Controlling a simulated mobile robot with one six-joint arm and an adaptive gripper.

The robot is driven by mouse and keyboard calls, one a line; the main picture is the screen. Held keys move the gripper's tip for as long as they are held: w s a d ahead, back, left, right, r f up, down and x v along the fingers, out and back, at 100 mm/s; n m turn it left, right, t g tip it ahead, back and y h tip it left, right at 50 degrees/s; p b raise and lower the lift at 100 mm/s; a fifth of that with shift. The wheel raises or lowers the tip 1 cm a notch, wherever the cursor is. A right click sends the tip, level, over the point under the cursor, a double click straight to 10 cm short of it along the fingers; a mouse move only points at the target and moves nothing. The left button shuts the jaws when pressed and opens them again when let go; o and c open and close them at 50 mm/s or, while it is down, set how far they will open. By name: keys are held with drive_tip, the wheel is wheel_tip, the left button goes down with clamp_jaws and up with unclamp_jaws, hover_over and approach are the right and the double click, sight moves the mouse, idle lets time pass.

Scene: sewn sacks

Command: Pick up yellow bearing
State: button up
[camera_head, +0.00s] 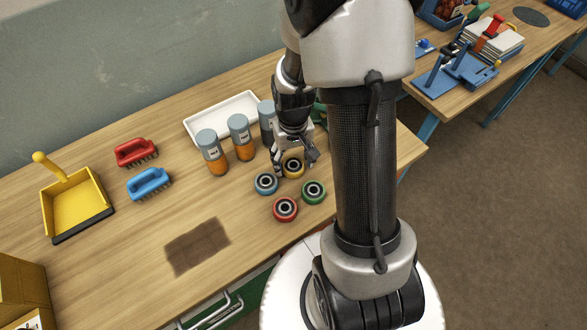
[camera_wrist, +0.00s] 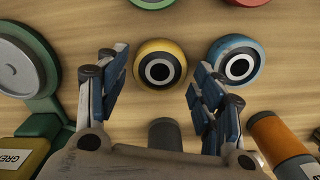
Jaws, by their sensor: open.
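The yellow bearing (camera_head: 292,167) is a small round ring with a black and white centre, lying on the wooden table (camera_head: 120,240). My gripper (camera_head: 296,165) is just above it, pointing down, with its fingers apart. In the wrist view the yellow bearing (camera_wrist: 160,64) is ahead of the gap between the open fingers of my gripper (camera_wrist: 148,88). Nothing is held. A blue bearing (camera_wrist: 234,61) sits close to its right there, near the right finger.
In the head view, blue (camera_head: 265,184), red (camera_head: 286,209) and green (camera_head: 313,191) bearings lie close by. Several grey-and-orange bottles (camera_head: 240,138) stand to the left, before a white tray (camera_head: 224,116). A green object (camera_wrist: 28,72) stands left of my fingers.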

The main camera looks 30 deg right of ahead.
drive_tip(key=shift+s+f, duration=0.1)
drive_tip(key=shift+f, duration=0.7)
drive_tip(key=shift+r, duration=0.1)
drive_tip(key=c, duration=1.1)
drive_tip(key=shift+r, duration=0.1)
